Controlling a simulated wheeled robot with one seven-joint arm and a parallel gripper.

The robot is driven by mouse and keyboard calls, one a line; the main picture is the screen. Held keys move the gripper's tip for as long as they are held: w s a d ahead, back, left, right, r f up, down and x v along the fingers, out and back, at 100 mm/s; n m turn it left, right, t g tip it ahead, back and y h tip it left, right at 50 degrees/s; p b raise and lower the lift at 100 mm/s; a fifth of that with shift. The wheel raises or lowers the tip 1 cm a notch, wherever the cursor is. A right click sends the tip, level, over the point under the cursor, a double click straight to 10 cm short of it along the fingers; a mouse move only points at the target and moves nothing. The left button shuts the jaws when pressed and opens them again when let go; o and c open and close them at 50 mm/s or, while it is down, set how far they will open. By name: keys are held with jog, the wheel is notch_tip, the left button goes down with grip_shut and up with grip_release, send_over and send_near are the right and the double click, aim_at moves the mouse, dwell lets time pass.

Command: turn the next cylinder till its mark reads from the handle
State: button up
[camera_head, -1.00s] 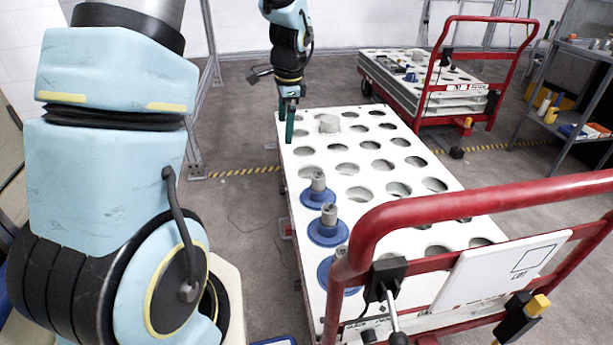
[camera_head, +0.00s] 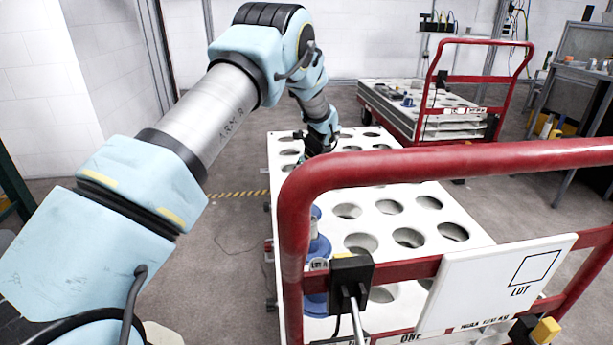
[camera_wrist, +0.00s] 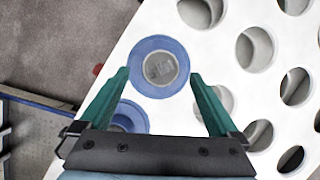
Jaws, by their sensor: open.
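In the wrist view, a grey cylinder (camera_wrist: 160,68) stands in a round blue flange (camera_wrist: 159,42), with a dark mark on its top that is too blurred to read. My gripper (camera_wrist: 159,77) is open, its green fingers on either side of this cylinder and apart from it. A second blue flange (camera_wrist: 128,112) sits below left, partly hidden by the gripper. In the head view, blue-flanged cylinders (camera_head: 317,264) stand along the left side of the white top, partly behind the cart's red handle (camera_head: 440,160). My gripper also shows there (camera_head: 312,152), its fingers hard to make out.
The white cart top (camera_head: 283,185) has rows of empty holes to the right of the cylinders. A white label plate (camera_head: 495,283) and a black box (camera_head: 350,272) hang on the handle frame.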

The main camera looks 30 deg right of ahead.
aim_at(302, 188)
jog(key=shift+x, duration=2.4)
grip_shut()
jog(key=shift+r, duration=0.2)
jog(key=n+y, duration=0.1)
jog(key=n, duration=0.2)
jog(key=shift+f, duration=0.1)
